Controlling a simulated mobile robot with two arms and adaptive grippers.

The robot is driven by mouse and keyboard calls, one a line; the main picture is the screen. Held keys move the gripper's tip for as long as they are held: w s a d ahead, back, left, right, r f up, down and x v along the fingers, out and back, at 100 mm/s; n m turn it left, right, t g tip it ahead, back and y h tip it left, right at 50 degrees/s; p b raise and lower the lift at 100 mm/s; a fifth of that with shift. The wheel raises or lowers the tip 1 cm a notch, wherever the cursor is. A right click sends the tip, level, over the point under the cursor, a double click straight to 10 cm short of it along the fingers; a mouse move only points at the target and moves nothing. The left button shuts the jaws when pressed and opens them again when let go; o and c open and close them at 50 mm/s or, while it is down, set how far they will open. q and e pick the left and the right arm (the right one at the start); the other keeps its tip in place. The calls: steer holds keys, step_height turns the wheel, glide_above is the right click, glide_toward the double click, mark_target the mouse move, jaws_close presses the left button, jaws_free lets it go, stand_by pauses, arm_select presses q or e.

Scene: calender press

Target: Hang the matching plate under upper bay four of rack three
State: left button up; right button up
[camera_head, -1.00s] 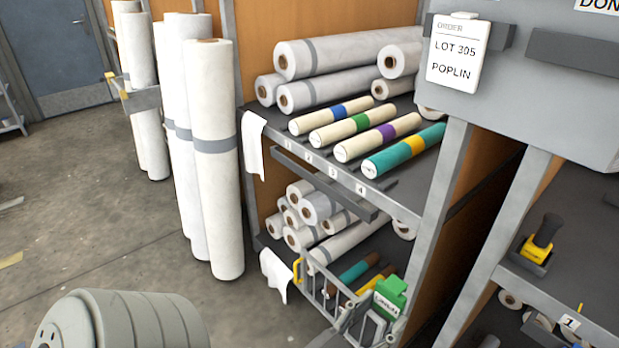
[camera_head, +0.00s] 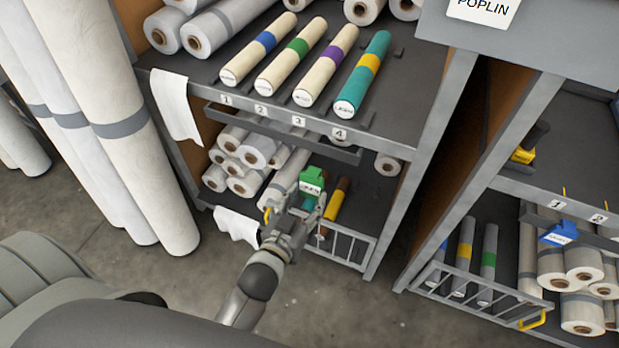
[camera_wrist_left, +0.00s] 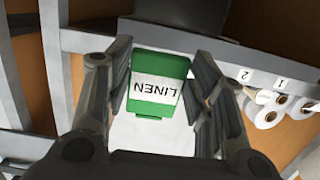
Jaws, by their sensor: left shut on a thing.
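My left gripper (camera_head: 306,202) is shut on a green plate (camera_head: 312,181) and holds it up in front of the rack's lower shelf. In the left wrist view the green plate (camera_wrist_left: 158,84) lies between the two fingers, its white label reading LINEN upside down. Upper bay four, with number tag 4 (camera_head: 339,134), holds a teal roll with a yellow band (camera_head: 365,72). A dark rail (camera_head: 285,130) runs under the upper shelf's numbered edge. The plate is below this rail and apart from it. My right gripper is not in view.
Cream rolls with blue, green and purple bands (camera_head: 303,52) fill bays one to three. A low wire gate (camera_head: 345,247) fronts the lower shelf. Tall white rolls (camera_head: 110,125) stand at left. A rack at right carries a blue plate (camera_head: 560,236). Floor in front is clear.

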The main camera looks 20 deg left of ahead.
mark_target(311, 198)
arm_select(q)
steer(key=shift+g, duration=0.4)
steer(key=x, duration=0.1)
steer(key=p+x, duration=0.1)
steer(key=x, duration=0.1)
steer(key=p+x, duration=0.1)
steer(key=shift+d+f, duration=0.25)
steer(key=shift+f, duration=0.1)
steer(key=shift+w+f, duration=0.3)
steer(key=shift+w, duration=0.1)
steer(key=b+x, duration=0.5)
steer(key=x, duration=0.3)
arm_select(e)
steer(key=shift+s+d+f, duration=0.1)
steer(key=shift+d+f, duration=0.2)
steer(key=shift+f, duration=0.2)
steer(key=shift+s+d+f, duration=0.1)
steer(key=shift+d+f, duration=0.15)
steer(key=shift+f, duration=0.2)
arm_select(q)
steer(key=shift+a, duration=0.1)
steer(key=o, duration=1)
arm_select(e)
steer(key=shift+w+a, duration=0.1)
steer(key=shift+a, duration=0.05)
